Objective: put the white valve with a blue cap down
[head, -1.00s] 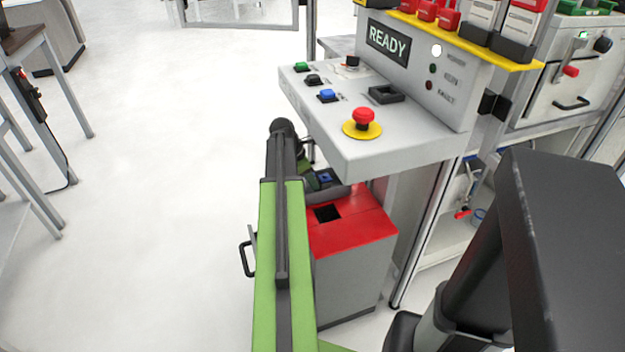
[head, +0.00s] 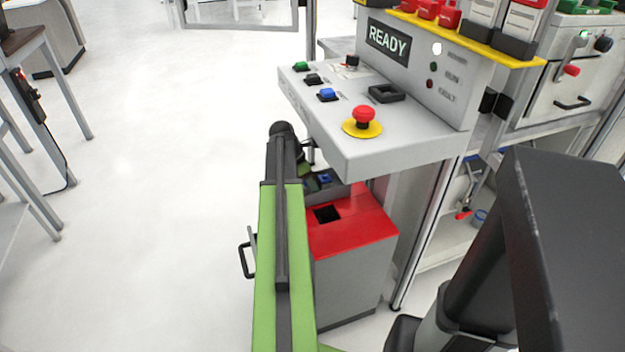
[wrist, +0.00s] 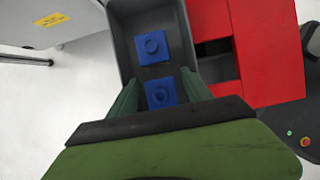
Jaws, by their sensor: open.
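In the wrist view two square blue caps with round rings show inside a dark grey bin (wrist: 118,25). The nearer blue cap (wrist: 160,90) lies between the fingers of my gripper (wrist: 159,92), which are spread with a finger on each side. Whether a finger touches it I cannot tell. The farther blue cap (wrist: 152,47) is clear of the fingers. No white valve body shows under either cap. In the head view a blue cap (head: 324,178) shows small in the bin below the console, and my gripper is mostly hidden behind my arm.
A red-topped grey cabinet (head: 352,225) with a dark square opening stands right beside the bin. The control console (head: 385,125) with a red stop button (head: 363,115) overhangs this area. Open pale floor (head: 150,200) lies to the left.

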